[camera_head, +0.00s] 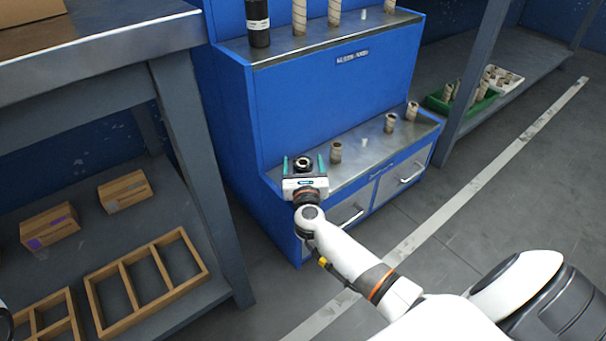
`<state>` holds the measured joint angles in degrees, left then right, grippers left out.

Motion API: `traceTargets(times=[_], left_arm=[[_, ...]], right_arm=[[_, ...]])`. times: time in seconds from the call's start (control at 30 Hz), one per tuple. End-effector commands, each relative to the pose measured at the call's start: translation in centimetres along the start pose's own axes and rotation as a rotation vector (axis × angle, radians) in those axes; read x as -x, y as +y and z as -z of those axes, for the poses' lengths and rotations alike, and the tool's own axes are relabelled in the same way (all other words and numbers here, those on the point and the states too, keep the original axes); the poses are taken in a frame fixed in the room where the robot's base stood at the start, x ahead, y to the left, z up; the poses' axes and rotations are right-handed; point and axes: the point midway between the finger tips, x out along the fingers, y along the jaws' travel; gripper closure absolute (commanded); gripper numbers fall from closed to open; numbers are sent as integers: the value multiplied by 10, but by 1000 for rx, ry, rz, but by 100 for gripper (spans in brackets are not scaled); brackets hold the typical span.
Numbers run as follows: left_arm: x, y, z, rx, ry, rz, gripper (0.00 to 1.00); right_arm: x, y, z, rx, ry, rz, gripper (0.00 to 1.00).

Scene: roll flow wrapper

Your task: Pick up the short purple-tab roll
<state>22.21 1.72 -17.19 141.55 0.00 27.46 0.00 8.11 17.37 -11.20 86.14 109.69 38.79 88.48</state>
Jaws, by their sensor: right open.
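My right gripper (304,163) is open at the left end of the blue stand's lower metal shelf, with its two teal fingers apart. A short dark roll (302,162) with a round top shows between the fingers; whether they touch it I cannot tell. Short tan rolls (336,153) stand upright on the same shelf to the right, two of them (390,123) (412,111) near its right end. No purple tab can be made out on any roll from here. My left gripper is not in view.
The blue stand (315,95) rises behind the shelf, with taller rolls (299,16) and a black roll (257,22) on top. A grey workbench (90,40) stands left, with boxes and a wooden divider tray (150,285) below. A green bin (437,104) sits at right.

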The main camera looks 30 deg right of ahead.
Motion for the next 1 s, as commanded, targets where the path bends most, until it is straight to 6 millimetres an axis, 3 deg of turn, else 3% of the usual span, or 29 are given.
traceTargets(times=[0.2, 0.5, 0.9, 1.0], left_arm=[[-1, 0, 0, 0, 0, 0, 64], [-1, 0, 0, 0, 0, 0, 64], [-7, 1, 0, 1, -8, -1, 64], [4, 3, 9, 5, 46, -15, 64]], right_arm=[[0, 0, 0, 1, -1, 0, 26], [0, 0, 0, 0, -1, 0, 75], [0, 0, 10, 0, 0, 0, 77], [0, 0, 21, -1, 0, 1, 77]])
